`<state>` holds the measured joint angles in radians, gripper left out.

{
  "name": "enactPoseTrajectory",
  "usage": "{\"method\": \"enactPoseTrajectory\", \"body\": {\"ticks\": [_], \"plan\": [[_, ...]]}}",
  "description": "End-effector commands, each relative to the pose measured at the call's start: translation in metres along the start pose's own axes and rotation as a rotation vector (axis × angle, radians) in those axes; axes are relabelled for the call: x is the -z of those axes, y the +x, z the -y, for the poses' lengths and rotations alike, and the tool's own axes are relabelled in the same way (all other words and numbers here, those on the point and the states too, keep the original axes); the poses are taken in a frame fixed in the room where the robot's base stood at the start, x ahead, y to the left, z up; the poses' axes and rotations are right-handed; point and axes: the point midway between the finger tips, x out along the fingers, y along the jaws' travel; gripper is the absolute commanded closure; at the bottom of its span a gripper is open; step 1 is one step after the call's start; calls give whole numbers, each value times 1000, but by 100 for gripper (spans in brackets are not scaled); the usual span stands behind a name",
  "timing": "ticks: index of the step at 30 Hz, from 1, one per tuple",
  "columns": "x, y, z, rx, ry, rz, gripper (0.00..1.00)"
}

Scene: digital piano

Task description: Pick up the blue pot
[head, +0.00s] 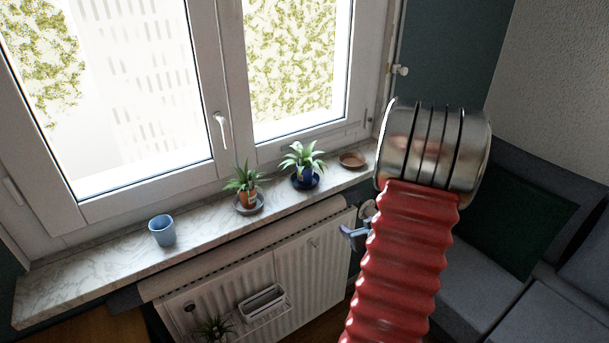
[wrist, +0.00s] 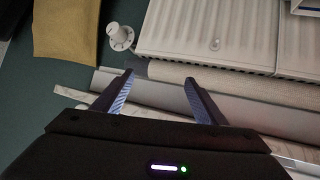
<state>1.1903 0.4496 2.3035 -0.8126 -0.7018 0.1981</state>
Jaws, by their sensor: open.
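A light blue pot (head: 162,231), empty of any plant, stands upright on the left part of the marble windowsill (head: 90,267) in the head view. A dark blue pot (head: 305,181) with a green plant stands farther right on the sill. I cannot tell which of the two is meant. My gripper (wrist: 158,77) is open and empty in the wrist view, with its two blue-grey fingers apart. In the head view its blue fingers (head: 352,236) show partly behind my red arm, beside the radiator and right of both pots. Neither pot shows in the wrist view.
A terracotta pot (head: 246,196) with a plant stands on a saucer between the two blue pots. An empty brown saucer (head: 352,160) lies at the sill's right end. The radiator (head: 320,247) is below the sill, the window behind. The sill's left end is clear.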

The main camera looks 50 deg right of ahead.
Motion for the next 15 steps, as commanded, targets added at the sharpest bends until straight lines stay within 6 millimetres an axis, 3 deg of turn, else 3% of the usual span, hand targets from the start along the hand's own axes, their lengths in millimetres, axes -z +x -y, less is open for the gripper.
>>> {"method": "enactPoseTrajectory", "body": {"ticks": [7,12,15], "plan": [[49,0,32,159,-11,-262,35],[96,-21,57,274,-17,-454,35],[113,-34,67,324,-7,-532,35]]}}
